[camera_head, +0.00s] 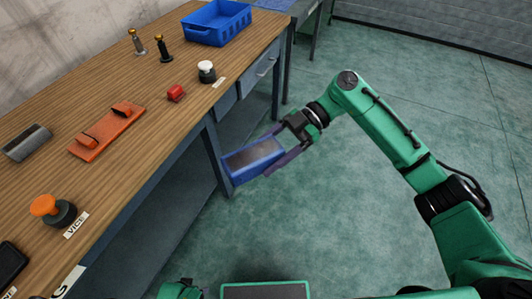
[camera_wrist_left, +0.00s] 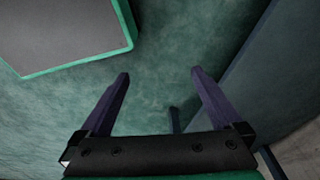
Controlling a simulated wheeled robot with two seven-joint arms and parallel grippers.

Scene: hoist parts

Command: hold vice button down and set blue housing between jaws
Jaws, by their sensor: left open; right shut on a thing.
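The orange vice (camera_head: 108,133) lies on the wooden workbench with its two jaws apart and nothing between them. The vice button (camera_head: 44,206) is an orange cap on a dark round base, beside a label reading VICE; no gripper touches it. The blue housing (camera_head: 246,165), a box with a dark brownish upper face, is held by my right gripper (camera_head: 268,152) off the bench's front edge, above the floor. My left gripper (camera_wrist_left: 160,74) is open and empty in the left wrist view, over the green floor.
A grey block (camera_head: 27,142) lies left of the vice. The floor at right is clear.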

